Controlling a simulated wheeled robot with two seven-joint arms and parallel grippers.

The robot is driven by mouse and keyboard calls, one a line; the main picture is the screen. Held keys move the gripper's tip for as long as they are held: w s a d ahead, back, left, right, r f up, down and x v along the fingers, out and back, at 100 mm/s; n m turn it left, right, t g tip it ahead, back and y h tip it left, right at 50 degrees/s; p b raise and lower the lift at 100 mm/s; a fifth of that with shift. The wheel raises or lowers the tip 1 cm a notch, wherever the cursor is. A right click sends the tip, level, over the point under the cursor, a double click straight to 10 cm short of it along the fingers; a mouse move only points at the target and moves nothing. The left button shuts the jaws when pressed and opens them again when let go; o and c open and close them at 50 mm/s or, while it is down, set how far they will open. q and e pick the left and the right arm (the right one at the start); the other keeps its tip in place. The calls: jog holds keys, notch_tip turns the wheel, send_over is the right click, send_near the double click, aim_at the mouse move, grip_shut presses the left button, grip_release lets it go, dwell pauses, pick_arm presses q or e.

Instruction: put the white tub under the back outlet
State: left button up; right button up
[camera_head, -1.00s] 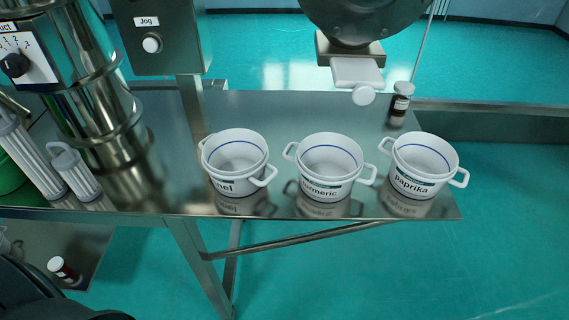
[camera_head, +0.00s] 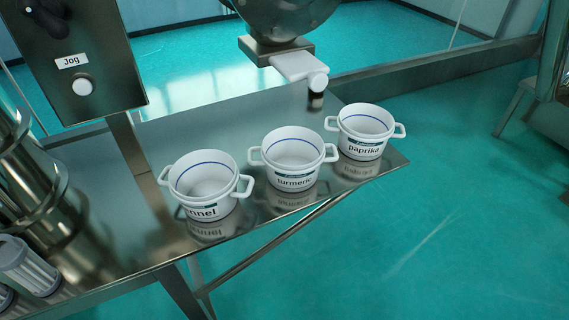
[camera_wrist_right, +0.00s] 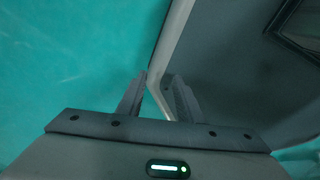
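Three white two-handled tubs with blue inner lines stand upright in a row on a steel table (camera_head: 128,228). The left tub (camera_head: 204,186) has a partly hidden label ending in "nnel", the middle tub (camera_head: 293,160) reads turmeric, and the right tub (camera_head: 364,133) reads paprika. They look empty. The steel stacked cylinder of the sieve (camera_head: 45,195) is cut off at the left edge; I cannot make out which outlet is the back one. My right gripper (camera_wrist_right: 155,76) shows in the right wrist view with its fingers apart and nothing held. My left gripper is not in view.
Floor at right is open.

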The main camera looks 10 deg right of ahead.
jog(key=shift+d, duration=0.2)
jog(key=w+d+r+n+t, duration=0.1)
jog(key=w+r+n+t, duration=0.3)
jog(key=w, duration=0.7)
jog(key=w+d+r+n, duration=0.1)
jog(key=w+r, duration=0.4)
jog(key=w, duration=0.6)
jog(key=w+a+r+n+t, duration=0.1)
jog(key=w+r+n+t, duration=0.4)
jog(key=w+r, duration=1.3)
jog(key=w+a+r+n+t+y, duration=0.1)
jog(key=w+r+n+t, duration=0.15)
jog(key=r, duration=0.75)
jog(key=w+a+r+n+t, duration=0.1)
jog(key=w+r+n, duration=0.15)
jog(key=r, duration=0.75)
jog(key=a+r+n+t, duration=0.1)
jog(key=r+n+t, duration=0.1)
jog(key=r, duration=1)
jog(key=s+a+r+n+t+y+p, duration=0.1)
jog(key=a+r+n+t, duration=0.1)
jog(key=r, duration=1.1)
jog(key=shift+s+a, duration=0.2)
jog(key=shift+s, duration=0.05)
jog(key=shift+w, duration=0.15)
